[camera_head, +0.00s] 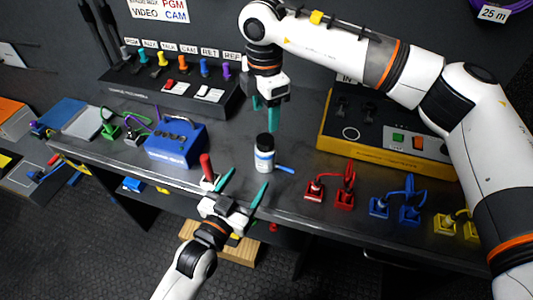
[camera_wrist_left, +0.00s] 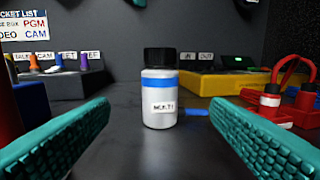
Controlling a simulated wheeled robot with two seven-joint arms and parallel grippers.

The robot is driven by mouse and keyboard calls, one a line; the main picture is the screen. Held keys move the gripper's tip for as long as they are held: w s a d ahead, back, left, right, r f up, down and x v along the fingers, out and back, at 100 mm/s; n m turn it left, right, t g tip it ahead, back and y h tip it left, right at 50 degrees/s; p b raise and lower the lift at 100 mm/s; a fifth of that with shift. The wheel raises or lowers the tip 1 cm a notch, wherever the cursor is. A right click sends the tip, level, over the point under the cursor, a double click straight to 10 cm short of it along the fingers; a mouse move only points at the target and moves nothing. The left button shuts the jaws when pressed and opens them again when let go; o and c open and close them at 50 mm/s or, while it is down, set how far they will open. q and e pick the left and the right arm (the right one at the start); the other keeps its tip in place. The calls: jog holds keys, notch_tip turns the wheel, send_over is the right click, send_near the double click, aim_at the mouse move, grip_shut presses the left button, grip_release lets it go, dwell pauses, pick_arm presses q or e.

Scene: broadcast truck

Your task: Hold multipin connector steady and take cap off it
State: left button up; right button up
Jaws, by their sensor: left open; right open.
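The multipin connector (camera_head: 264,160) is a white cylinder with a blue band and a label. It stands upright on the grey bench with its black cap (camera_head: 265,141) on top. It also shows in the left wrist view (camera_wrist_left: 160,106), centred between the teal fingers, with the cap (camera_wrist_left: 160,56) above. My left gripper (camera_head: 243,186) is open and low, in front of the connector and apart from it. My right gripper (camera_head: 272,114) is open and empty, pointing down above and behind the cap. The gap between its fingers is hard to see.
A red upright thing (camera_head: 207,168) stands close left of my left gripper, near a blue box (camera_head: 176,143). Red connectors (camera_head: 343,195) and blue connectors (camera_head: 408,207) stand to the right. A yellow-edged panel (camera_head: 385,152) is behind right. A short blue strip (camera_head: 285,169) lies beside the connector.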

aim_at(260, 160)
pick_arm(q)
jog(key=x, duration=1)
jog(key=shift+w+d, duration=0.15)
jog(key=shift+w, duration=0.15)
grip_shut()
pick_arm(e)
jog(key=shift+a, duration=0.1)
jog(key=n, duration=0.4)
jog(key=shift+f, duration=4.05)
